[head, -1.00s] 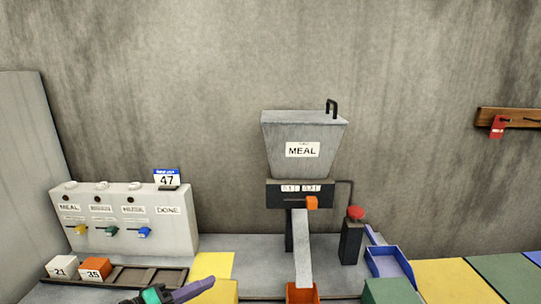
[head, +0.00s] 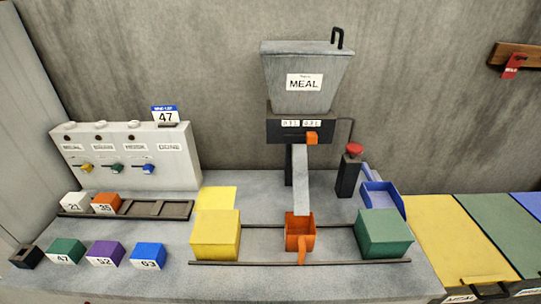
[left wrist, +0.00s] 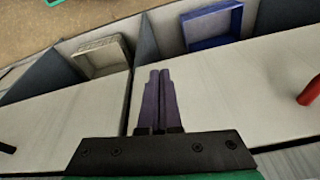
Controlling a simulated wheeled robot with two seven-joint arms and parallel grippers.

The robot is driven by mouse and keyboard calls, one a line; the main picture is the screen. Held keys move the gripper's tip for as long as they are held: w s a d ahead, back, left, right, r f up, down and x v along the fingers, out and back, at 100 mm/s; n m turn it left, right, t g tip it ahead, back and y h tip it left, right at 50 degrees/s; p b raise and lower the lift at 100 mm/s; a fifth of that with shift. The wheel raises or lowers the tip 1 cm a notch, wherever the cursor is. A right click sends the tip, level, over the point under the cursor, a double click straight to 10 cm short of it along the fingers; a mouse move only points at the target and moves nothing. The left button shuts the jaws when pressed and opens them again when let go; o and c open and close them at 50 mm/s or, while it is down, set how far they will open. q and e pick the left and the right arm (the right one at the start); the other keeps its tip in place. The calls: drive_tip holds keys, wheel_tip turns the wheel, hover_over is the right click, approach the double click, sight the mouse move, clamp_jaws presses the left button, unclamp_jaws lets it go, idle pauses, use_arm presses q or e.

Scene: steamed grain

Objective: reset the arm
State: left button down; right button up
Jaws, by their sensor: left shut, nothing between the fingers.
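My left gripper (left wrist: 158,92) shows in the left wrist view, its two purple fingers together with nothing between them. It points over pale panels, with a beige tray (left wrist: 103,57) and a blue tray (left wrist: 212,26) in compartments beyond its tips. Neither gripper is in the head view, and my right gripper is in no view.
In the head view the grey bench holds a MEAL hopper (head: 305,60) with a chute (head: 301,180), an orange scoop (head: 300,236), yellow (head: 216,240) and green (head: 384,238) blocks, and a red button (head: 354,149). A switch panel (head: 130,185) stands left, above several numbered blocks.

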use_arm(q)
drive_tip(key=s+f, duration=0.3)
drive_tip(key=f, duration=0.7)
drive_tip(key=s+a+f+g, duration=0.2)
drive_tip(key=s+a+f, duration=0.1)
drive_tip(key=s+f, duration=1.2)
drive_tip(key=shift+s, duration=0.95)
